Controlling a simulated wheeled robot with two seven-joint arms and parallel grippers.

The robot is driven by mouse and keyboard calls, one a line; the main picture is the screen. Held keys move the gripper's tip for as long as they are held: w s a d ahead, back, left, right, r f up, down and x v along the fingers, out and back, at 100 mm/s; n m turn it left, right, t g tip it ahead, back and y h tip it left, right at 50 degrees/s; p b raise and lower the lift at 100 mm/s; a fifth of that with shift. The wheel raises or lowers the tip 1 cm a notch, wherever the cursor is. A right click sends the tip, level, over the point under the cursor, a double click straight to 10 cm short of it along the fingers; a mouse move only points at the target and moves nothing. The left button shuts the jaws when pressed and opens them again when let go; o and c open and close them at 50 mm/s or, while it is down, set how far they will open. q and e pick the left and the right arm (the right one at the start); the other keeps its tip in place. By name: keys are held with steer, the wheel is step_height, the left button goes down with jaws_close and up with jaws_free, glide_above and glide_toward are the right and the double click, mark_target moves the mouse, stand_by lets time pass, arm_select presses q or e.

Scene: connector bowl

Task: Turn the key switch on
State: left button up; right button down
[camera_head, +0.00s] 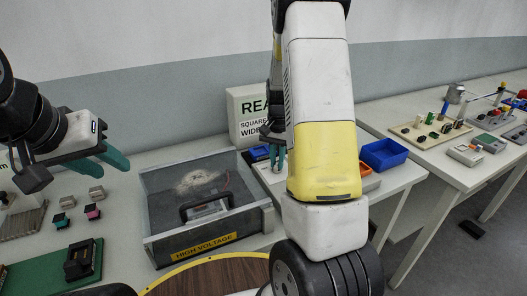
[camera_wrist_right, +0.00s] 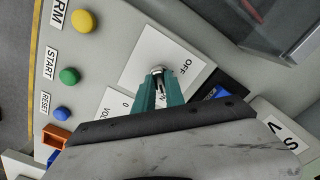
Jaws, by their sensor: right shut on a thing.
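The key switch (camera_wrist_right: 157,70) sits on a white plate (camera_wrist_right: 148,47) marked OFF in the right wrist view. Only its small metallic top shows; the rest is hidden between the teal fingertips. My right gripper (camera_wrist_right: 158,88) is shut on the key switch. In the head view my right gripper (camera_head: 278,160) is over the bench behind my right arm, which hides much of the panel. My left gripper (camera_head: 122,163) is open and empty above the left part of the bench.
A clear HIGH VOLTAGE box (camera_head: 205,238) stands left of my right gripper. A blue bin (camera_head: 384,154) stands to the right.

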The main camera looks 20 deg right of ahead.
mark_target(277, 163)
stand_by(0.3)
steer(key=c, duration=1.4)
jaws_free()
steer(key=shift+r, duration=0.1)
step_height(277, 163, up, 7)
steer(key=shift+r, duration=0.35)
